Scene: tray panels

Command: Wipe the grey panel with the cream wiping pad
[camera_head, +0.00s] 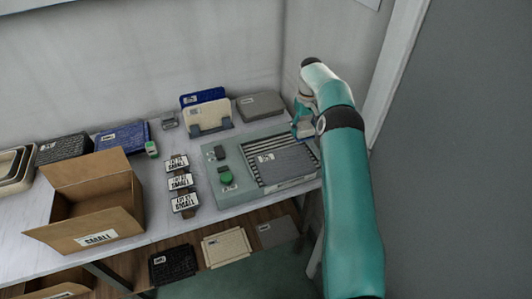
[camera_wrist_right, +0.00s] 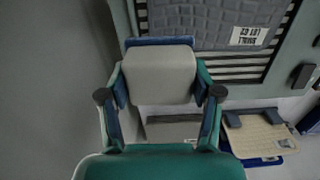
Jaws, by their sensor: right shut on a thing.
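The grey panel (camera_head: 288,163) lies on the slatted bed of a pale green fixture (camera_head: 235,194) on the table. It has a white label and also shows at the top of the right wrist view (camera_wrist_right: 210,22). My right gripper (camera_head: 303,130) is at the back right edge of the fixture, beside the panel. In the right wrist view its fingers (camera_wrist_right: 160,98) are shut on the cream wiping pad (camera_wrist_right: 160,72), which has a blue strip along its far edge. The pad is close to the panel's edge; I cannot tell whether it touches. My left gripper is not in view.
A wall is close on the right.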

